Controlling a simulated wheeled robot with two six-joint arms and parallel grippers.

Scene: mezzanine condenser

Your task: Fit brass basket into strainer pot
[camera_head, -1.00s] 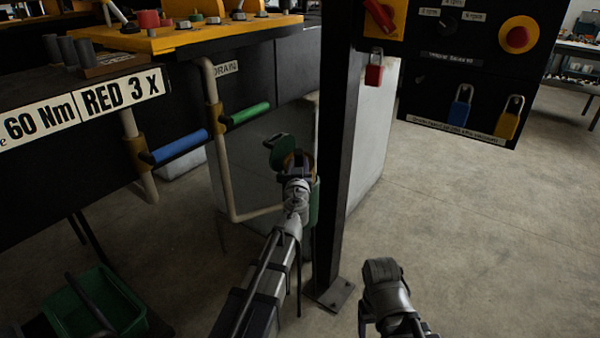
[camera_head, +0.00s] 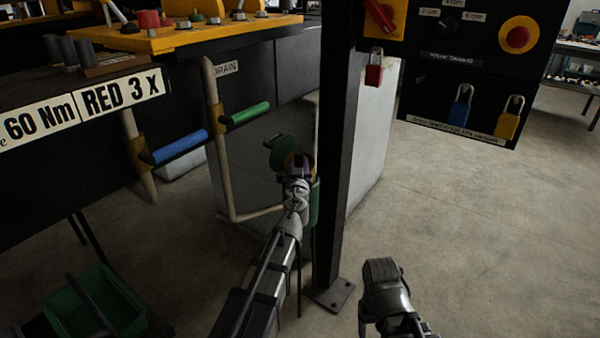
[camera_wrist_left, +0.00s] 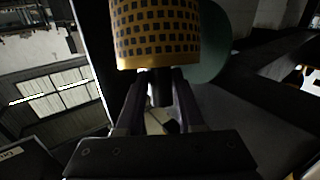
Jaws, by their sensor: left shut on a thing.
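The brass basket (camera_wrist_left: 155,32) is a yellow cylinder with rows of dark square holes, at the top of the left wrist view. My left gripper (camera_wrist_left: 160,78) is shut on its near end; in the head view the gripper (camera_head: 298,168) largely hides the basket. The green strainer pot (camera_head: 315,205) is partly hidden behind my left gripper and a dark post. A round green lid (camera_head: 281,152) shows just left of the gripper. I cannot tell whether the basket touches the pot. My right gripper (camera_head: 384,280) is low, right of the post, its jaws unclear.
The dark post (camera_head: 337,160) stands close to the right of my left gripper. A control panel (camera_head: 465,75) with padlocks is upper right. The floor at right is clear.

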